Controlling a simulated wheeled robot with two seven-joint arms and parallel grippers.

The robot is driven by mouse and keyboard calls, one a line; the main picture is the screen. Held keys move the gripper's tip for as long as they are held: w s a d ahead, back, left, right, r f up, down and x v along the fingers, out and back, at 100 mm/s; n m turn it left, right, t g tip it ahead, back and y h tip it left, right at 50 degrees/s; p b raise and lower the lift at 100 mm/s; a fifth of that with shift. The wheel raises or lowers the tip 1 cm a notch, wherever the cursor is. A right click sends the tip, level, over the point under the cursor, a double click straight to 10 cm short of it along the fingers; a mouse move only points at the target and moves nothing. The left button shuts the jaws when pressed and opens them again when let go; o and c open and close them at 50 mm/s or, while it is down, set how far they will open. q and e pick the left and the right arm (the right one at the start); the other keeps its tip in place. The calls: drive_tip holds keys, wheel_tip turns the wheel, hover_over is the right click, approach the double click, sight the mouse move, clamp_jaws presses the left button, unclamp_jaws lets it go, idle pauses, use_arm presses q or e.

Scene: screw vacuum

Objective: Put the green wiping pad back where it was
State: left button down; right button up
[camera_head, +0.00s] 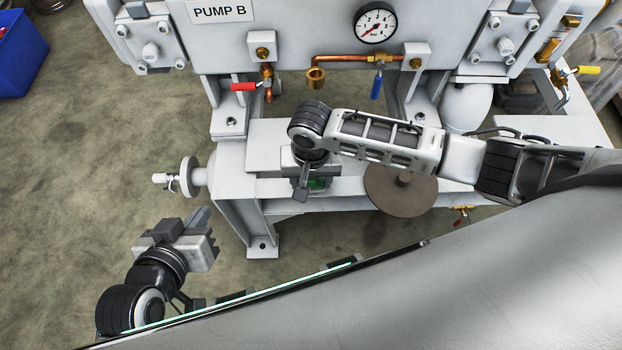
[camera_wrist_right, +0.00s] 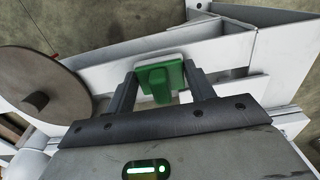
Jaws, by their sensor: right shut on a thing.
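The green wiping pad (camera_wrist_right: 160,77) is between the two fingers of my right gripper (camera_wrist_right: 160,88) in the right wrist view. The gripper is shut on it, over a white flat beam of the pump frame. In the head view a bit of the green pad (camera_head: 317,183) shows under my right gripper (camera_head: 303,188); the rest is hidden by the wrist. I cannot tell whether the pad touches the surface below. My left gripper (camera_head: 205,232) is at the lower left, above the floor and away from the frame; its finger opening is unclear.
The white pump frame (camera_head: 262,222) stands ahead, with a white handwheel (camera_head: 192,177) at its left. A brown round disc (camera_head: 400,190) is right of my right gripper. Red (camera_head: 244,87) and blue (camera_head: 377,87) valve levers hang above. Open floor lies left.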

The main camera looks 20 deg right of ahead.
drive_tip(key=shift+f, duration=0.3)
use_arm(q)
drive_tip(key=shift+w+d+f, duration=0.15)
drive_tip(key=shift+f, duration=0.15)
use_arm(e)
drive_tip(key=shift+r, duration=0.1)
use_arm(q)
drive_tip(key=shift+r, duration=0.1)
use_arm(e)
drive_tip(key=o, duration=1)
use_arm(q)
drive_tip(key=shift+w+r, duration=0.1)
drive_tip(key=shift+r, duration=0.1)
